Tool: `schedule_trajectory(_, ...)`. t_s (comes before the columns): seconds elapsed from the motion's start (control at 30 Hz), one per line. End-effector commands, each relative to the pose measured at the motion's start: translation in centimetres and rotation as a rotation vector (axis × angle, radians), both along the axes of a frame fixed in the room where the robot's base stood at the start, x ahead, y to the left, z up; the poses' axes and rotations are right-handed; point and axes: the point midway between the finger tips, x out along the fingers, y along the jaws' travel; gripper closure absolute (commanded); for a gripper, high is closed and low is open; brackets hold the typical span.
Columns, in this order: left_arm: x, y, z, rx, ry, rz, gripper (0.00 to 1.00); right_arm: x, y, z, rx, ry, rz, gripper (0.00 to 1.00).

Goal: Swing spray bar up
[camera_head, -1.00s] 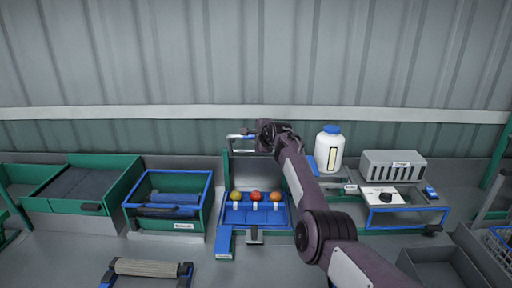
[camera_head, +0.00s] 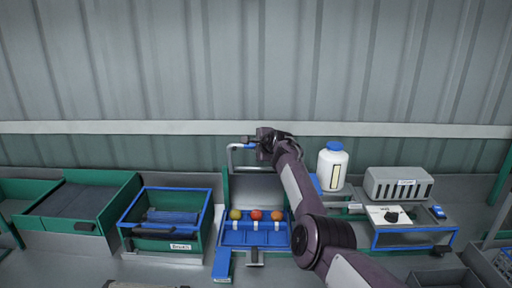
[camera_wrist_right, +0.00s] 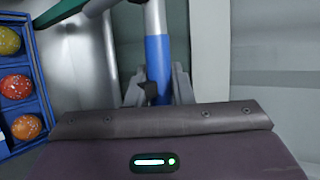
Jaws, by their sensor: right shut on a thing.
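The spray bar (camera_head: 231,157) is a thin grey bent tube with a blue sleeve, above the back of the blue tray (camera_head: 233,237). My right gripper (camera_head: 252,143) is shut on the spray bar at its blue sleeve. In the right wrist view the blue sleeve (camera_wrist_right: 158,60) runs between the two dark fingers (camera_wrist_right: 157,90). My right arm hides part of the area right of the bar. My left gripper is not in view.
A white bottle with a blue cap (camera_head: 332,168) and a grey slotted box (camera_head: 398,184) stand right of my arm. A green and blue bin (camera_head: 204,229) stands left of the tray. A corrugated wall (camera_head: 120,65) rises behind.

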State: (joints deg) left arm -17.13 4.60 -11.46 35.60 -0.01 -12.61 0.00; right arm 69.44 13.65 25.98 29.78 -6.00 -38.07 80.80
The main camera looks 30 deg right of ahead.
Motion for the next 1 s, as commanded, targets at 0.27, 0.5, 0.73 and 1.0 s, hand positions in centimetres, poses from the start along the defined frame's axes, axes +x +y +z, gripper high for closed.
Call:
schedule_trajectory(0.27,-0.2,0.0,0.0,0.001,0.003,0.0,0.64,0.0,-0.1,0.2,-0.001,-0.003,-0.003,0.61)
schedule_trajectory(0.5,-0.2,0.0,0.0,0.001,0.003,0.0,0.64,0.0,-0.1,0.1,-0.001,-0.002,-0.001,0.58)
schedule_trajectory(0.73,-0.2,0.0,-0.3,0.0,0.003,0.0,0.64,-0.3,0.0,0.2,-0.001,-0.004,-0.001,0.58)
schedule_trajectory(1.0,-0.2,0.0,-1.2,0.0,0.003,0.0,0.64,-2.3,0.2,1.0,-0.001,-0.005,-0.002,0.58)
